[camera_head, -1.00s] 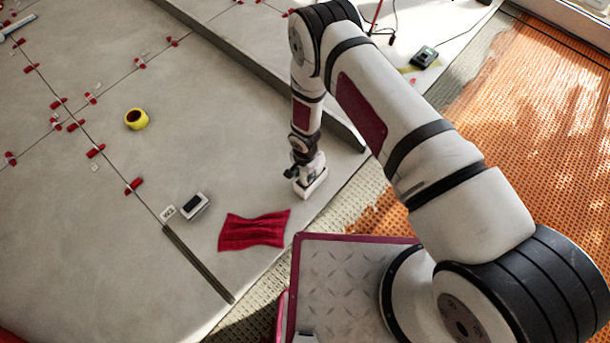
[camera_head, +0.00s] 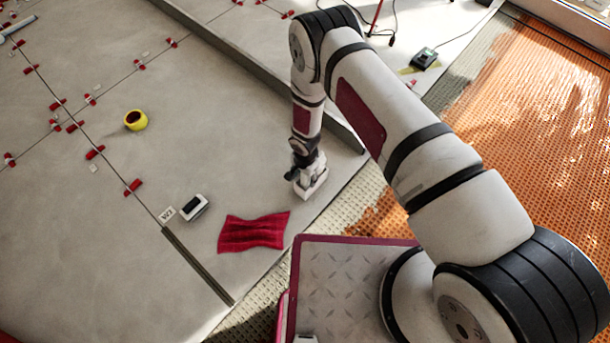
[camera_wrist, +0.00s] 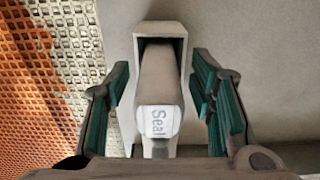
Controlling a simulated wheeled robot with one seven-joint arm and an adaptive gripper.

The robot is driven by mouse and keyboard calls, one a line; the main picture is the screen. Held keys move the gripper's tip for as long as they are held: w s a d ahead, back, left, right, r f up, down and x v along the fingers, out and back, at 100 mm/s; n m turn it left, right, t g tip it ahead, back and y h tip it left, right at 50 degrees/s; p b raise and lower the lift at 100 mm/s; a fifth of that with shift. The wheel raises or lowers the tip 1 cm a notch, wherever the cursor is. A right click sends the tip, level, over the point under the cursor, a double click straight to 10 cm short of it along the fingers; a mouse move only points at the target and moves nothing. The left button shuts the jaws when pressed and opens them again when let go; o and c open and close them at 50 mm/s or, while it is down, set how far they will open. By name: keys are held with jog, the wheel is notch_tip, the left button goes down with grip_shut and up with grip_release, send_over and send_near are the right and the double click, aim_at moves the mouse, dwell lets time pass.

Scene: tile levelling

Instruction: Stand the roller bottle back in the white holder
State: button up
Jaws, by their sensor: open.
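The white holder (camera_head: 316,189) stands on the tiles close to the floor's edge in the head view. In the wrist view the holder (camera_wrist: 160,29) shows as a pale open-topped box. The roller bottle (camera_wrist: 158,122), with a white "Seal" label, has its far end inside the holder's opening and its near end towards the camera. My gripper (camera_wrist: 163,105) is open, its teal-padded fingers on either side of the bottle with gaps to it. In the head view my gripper (camera_head: 300,177) is at the holder and hides the bottle. How deep the bottle sits is hidden.
A red cloth (camera_head: 253,231) and a small white-and-black device (camera_head: 194,207) lie left of the holder. A yellow tape roll (camera_head: 136,120) is further off. Orange matting (camera_head: 540,110) lies to the right. Red levelling clips line the tile joints.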

jog(key=shift+f, duration=0.15)
notch_tip(320, 180, up, 14)
jog(key=p, duration=0.5)
jog(key=shift+s+d, duration=0.15)
jog(key=shift+d, duration=0.15)
